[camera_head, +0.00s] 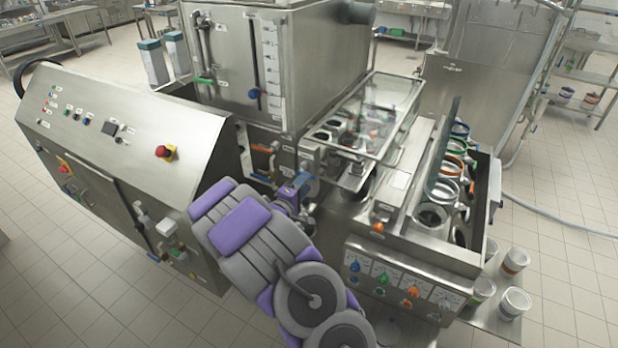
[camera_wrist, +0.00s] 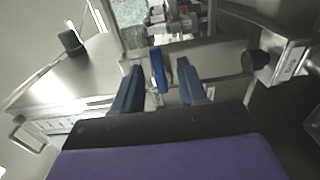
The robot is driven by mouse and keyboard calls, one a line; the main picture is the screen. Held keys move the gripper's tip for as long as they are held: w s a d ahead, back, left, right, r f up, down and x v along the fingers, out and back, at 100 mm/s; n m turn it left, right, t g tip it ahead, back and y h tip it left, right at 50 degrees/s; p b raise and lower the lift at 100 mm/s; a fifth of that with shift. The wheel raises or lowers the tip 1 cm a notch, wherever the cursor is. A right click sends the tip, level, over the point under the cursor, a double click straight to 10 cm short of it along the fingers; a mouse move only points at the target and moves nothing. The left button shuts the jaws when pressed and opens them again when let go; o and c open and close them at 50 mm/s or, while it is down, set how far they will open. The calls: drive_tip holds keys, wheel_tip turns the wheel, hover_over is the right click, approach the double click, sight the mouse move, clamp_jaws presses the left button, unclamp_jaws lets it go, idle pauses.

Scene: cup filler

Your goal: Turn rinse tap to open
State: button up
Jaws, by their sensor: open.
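In the wrist view, a blue handle (camera_wrist: 158,72) stands upright between the two fingers of my gripper (camera_wrist: 158,66). It is most likely the rinse tap, but no label on it can be read. The fingers are apart, with a gap showing on each side of the handle. In the head view, my gripper (camera_head: 298,187) is at the front of the machine, below the glass-covered section. A blue part shows beside its tip there, largely hidden by the gripper and arm.
A control cabinet with a red button (camera_head: 166,152) stands to the left. Orange-handled valves (camera_head: 262,149) sit just left of my gripper. A panel with coloured knobs (camera_head: 402,280) is at the lower right. In the wrist view, a black knob (camera_wrist: 254,61) is right of the fingers.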

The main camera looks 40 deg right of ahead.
drive_tip(key=shift+w+x, duration=0.15)
drive_tip(key=shift+x, duration=0.65)
drive_tip(key=shift+w+x, duration=0.2)
drive_tip(key=shift+x, duration=0.6)
